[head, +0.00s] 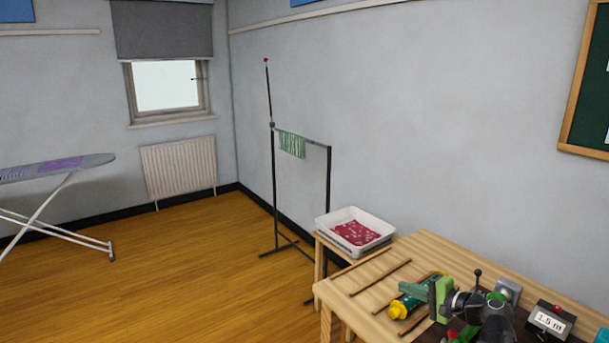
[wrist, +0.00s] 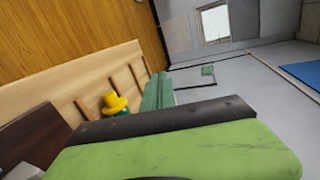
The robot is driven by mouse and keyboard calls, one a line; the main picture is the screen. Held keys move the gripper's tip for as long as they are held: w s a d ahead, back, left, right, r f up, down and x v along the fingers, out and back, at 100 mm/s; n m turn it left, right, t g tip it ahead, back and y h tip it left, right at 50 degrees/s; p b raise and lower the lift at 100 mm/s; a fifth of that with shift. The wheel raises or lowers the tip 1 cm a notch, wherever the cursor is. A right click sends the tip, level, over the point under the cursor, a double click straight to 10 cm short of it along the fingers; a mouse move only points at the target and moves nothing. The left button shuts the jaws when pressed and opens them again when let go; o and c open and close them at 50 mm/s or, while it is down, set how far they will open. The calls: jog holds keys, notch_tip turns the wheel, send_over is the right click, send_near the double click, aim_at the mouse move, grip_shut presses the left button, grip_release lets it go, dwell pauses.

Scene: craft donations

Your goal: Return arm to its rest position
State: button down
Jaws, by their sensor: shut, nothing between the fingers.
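Thin wooden strips (head: 380,277) lie on the table. A white tray (head: 324,224) holding pink patterned cloth (head: 356,233) stands on a lower surface behind. A dark box labelled 1.5 m (head: 551,321) is at right. A rail stand (head: 274,185) with green cloth and an ironing board (head: 60,168) stand farther off.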

jog(key=s+a+f+n+g+b, duration=0.2)
jog(key=a+f+n+g+b, duration=0.35)
jog(key=a+f, duration=1.1)
jog(key=s+a+f+n+g+h+b, duration=0.4)
jog(key=s+a+f+n+g+h, duration=0.15)
jog(key=f, duration=0.45)
jog(key=s+d+f+h, duration=0.1)
jog(key=s+d+h, duration=0.25)
jog(key=d, duration=0.35)
notch_tip(320, 180, up, 15)
jog(key=p, duration=1.5)
jog(key=shift+s+n+g, duration=0.3)
jog(key=shift+n, duration=0.1)
